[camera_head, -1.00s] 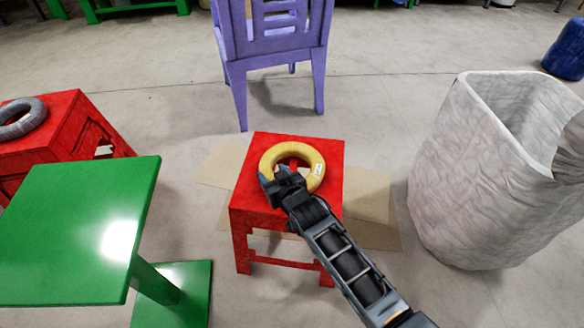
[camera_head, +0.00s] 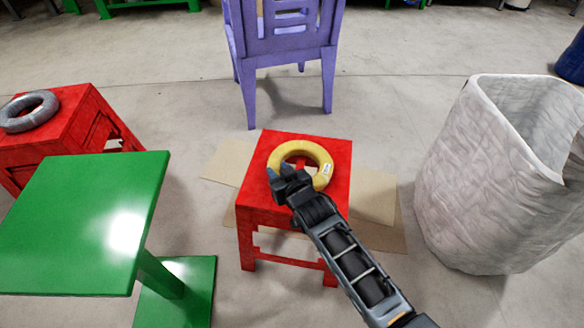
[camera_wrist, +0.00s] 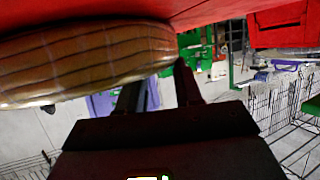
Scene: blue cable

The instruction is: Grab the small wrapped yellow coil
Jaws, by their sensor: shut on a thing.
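The yellow coil (camera_head: 321,159) is a ring with a small white label. It lies on the red stool (camera_head: 262,200) in the middle of the head view. My gripper (camera_head: 280,171) reaches in from the lower right and is shut on the coil's near left rim. In the wrist view the coil (camera_wrist: 90,62) fills the upper left, with dark wrap lines across it, close to the red surface. My fingers (camera_wrist: 160,85) show beside its end there; the exact contact is hard to see.
A green table (camera_head: 75,225) stands at the left, near a second red stool (camera_head: 85,115) with a grey coil (camera_head: 28,112). A purple chair (camera_head: 285,45) stands behind. A large whitish bin (camera_head: 480,190) stands at the right. Flat cardboard (camera_head: 378,198) lies under the middle stool.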

